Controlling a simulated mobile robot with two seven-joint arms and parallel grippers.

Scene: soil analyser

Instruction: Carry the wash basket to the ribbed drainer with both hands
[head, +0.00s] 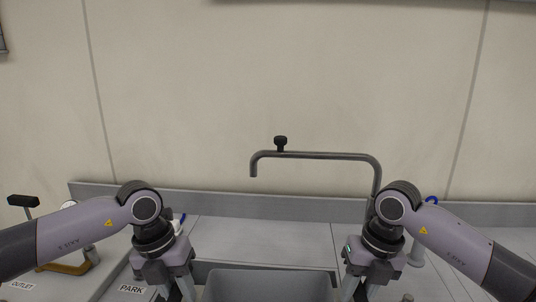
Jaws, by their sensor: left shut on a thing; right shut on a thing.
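My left gripper (174,292) and my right gripper (359,290) point down at the bottom edge, one on each side of a grey sink-like recess (270,285). Both are shut on the wash basket, but their fingertips and the basket itself are cut off below the picture. I cannot make out its shape or height. The ribbed drainer cannot be clearly made out; no ribs show on the visible counter.
A bent grey tap (315,155) with a black knob rises behind the recess. A low backsplash (225,205) runs along the wall. A PARK label (132,289), an OUTLET label (22,285) and a brass-coloured fitting (75,268) are at left. Bare counter (265,232) lies behind the recess.

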